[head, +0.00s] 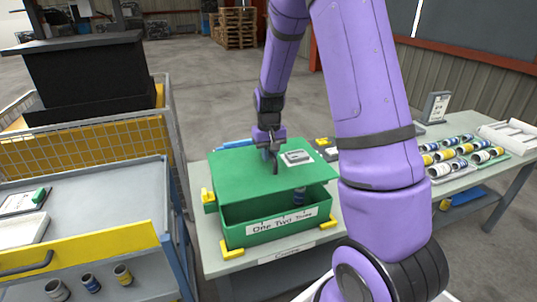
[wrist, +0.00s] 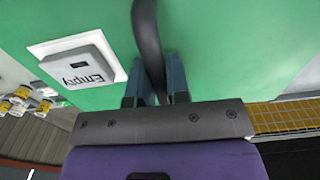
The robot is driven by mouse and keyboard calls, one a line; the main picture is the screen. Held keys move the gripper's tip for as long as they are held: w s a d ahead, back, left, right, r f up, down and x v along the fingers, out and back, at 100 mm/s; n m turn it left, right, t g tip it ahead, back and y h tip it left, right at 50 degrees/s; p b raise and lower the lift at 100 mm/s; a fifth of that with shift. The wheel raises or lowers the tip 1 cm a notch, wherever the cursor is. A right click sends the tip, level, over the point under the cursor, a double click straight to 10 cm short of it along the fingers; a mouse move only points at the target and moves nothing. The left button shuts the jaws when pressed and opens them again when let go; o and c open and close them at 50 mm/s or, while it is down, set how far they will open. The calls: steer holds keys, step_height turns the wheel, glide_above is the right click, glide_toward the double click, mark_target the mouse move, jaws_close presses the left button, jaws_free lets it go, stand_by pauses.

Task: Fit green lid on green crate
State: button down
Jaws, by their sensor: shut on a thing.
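The green crate (head: 277,226) stands on a grey table between yellow corner blocks, with a white label reading "One Two Three" on its front. The green lid (head: 243,178) is over the crate, tilted and off to the left and back, leaving the front right of the crate's inside open. A dark-topped can (head: 299,196) shows inside the crate. My gripper (head: 271,155) is shut on the lid's dark curved handle (head: 275,167). In the wrist view, the two fingers (wrist: 155,88) pinch the handle (wrist: 147,45) above the green lid (wrist: 220,40). The lid's far edge contact is hidden.
A cart (head: 90,215) stands left; a table with several cans (head: 462,154) stands right.

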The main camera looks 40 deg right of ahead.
mark_target(269, 166)
step_height(269, 166, down, 7)
steer(key=shift+f, duration=0.15)
stand_by(0.7)
steer(key=shift+f, duration=0.1)
stand_by(1.6)
steer(key=shift+f, duration=0.7)
steer(key=c, duration=1)
jaws_free()
step_height(269, 166, up, 11)
steer(key=shift+f, duration=0.1)
